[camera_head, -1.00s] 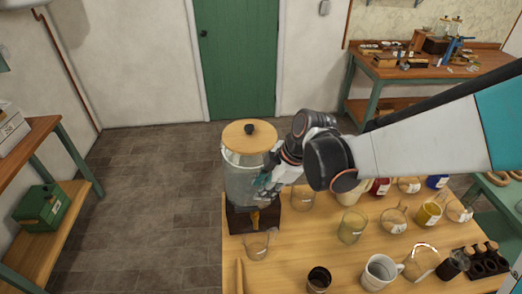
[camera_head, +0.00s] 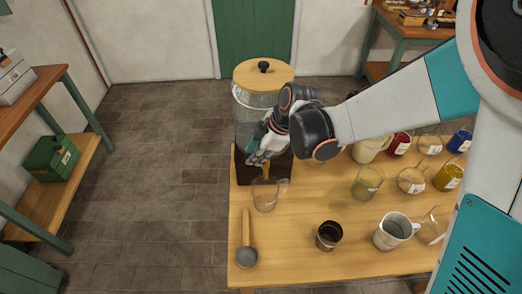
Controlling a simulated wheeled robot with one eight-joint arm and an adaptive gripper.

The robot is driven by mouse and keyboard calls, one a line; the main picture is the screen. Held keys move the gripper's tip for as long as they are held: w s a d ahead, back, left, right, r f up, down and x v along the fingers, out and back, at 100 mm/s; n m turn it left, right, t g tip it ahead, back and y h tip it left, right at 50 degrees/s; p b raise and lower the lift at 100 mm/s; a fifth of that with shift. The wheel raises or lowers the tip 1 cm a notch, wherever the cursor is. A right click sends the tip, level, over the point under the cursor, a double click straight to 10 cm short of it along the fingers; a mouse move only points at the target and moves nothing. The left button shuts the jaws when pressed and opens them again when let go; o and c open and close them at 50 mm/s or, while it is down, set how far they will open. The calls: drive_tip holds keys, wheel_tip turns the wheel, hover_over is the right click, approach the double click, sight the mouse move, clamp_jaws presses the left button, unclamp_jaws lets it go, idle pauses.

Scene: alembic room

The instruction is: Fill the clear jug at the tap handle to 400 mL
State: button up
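The clear jug (camera_head: 265,198) stands upright on the wooden table below the front of a glass dispenser (camera_head: 245,110) with a round wooden lid. It looks clear inside, and no liquid level or markings can be made out. The small amber tap handle (camera_head: 266,172) shows at the dispenser's front, just above the jug, partly hidden by my gripper. My gripper (camera_head: 259,159) is at the dispenser's front, pointing down, with its fingertips close to the tap. I cannot tell whether they touch it. The finger gap is too small to judge.
A dark cup (camera_head: 329,235), a white mug (camera_head: 396,231) and a greenish glass beaker (camera_head: 367,182) stand to the right, with several coloured jars behind. The tabletop (camera_head: 290,245) between ladle and dark cup is bare.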

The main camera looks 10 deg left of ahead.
drive_tip(key=shift+a+f, duration=0.1)
drive_tip(key=shift+f, duration=0.05)
clamp_jaws()
drive_tip(key=shift+s+n+g+b, duration=0.15)
drive_tip(key=shift+n+g, duration=0.1)
drive_tip(key=shift+n, duration=0.35)
drive_tip(key=shift+s+n+g+b, duration=0.15)
drive_tip(key=shift+n+g, duration=0.1)
drive_tip(key=shift+n, duration=0.35)
drive_tip(key=shift+w+m+t, duration=0.35)
drive_tip(key=shift+m+t, duration=0.25)
drive_tip(key=shift+m, duration=0.7)
